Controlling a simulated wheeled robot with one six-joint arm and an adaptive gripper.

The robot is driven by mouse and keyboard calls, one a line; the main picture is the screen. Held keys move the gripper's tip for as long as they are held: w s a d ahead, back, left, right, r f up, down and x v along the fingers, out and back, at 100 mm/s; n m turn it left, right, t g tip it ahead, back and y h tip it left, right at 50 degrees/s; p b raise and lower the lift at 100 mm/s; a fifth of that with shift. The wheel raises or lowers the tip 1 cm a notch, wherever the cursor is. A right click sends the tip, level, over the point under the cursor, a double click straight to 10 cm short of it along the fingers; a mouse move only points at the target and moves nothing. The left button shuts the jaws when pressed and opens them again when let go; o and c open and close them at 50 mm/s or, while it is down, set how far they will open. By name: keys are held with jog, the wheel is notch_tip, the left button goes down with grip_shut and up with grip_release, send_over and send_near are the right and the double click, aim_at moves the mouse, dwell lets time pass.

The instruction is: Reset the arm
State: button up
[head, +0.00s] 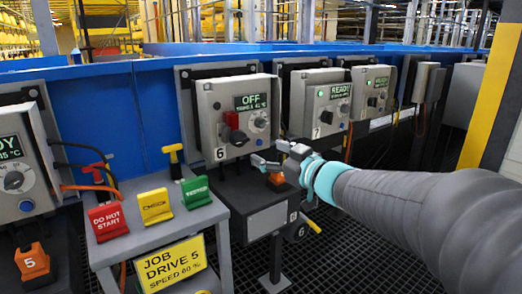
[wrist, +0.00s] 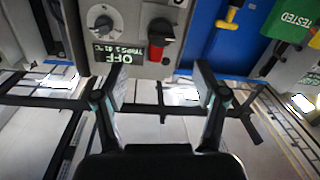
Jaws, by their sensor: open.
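My gripper (head: 270,154) is at the end of my grey arm, which reaches in from the right in the head view. It is in front of and below the grey drive box 6 (head: 211,115), whose display reads OFF. In the wrist view my gripper (wrist: 162,82) has its two fingers wide apart with nothing between them. The box shows beyond the fingertips there, with a black rotary switch (wrist: 160,28) and a red part (wrist: 156,74) on it. The fingers look apart from the box. An orange part (head: 277,179) on the pedestal sits just below the gripper.
A grey stand (head: 160,232) at left holds a red DO NOT START tag (head: 108,222), a yellow tag (head: 155,206) and a green tag (head: 196,192). A yellow sign (head: 171,264) reads JOB DRIVE 5. Boxes reading READY (head: 326,108) stand right. A yellow-black post (head: 488,90) is far right.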

jog(key=shift+d, duration=0.1)
dwell(0.3)
jog(key=w+d+f+m+h, duration=0.2)
jog(key=d+f+m+h, duration=0.1)
jog(key=d+f+h, duration=0.5)
jog(key=s+d+f+m+g+h, duration=0.2)
jog(key=s+d+f+m+h, duration=0.25)
jog(key=d, duration=0.25)
jog(key=s+d+f+m+g, duration=0.1)
jog(key=s+f+g, duration=0.1)
jog(key=s, duration=0.4)
jog(key=s+d+f+g, duration=0.1)
jog(key=s+f+g, duration=0.15)
jog(key=s, duration=0.35)
jog(key=s+a+g+y, duration=0.1)
jog(key=s+a, duration=0.1)
jog(key=s, duration=0.4)
jog(key=s+a+m, duration=0.1)
jog(key=s+a, duration=0.2)
jog(key=s, duration=0.4)
jog(key=shift+s+a+r+g+y, duration=0.2)
jog(key=shift+a+r+g+y, duration=0.05)
jog(key=shift+r+g+y, duration=0.1)
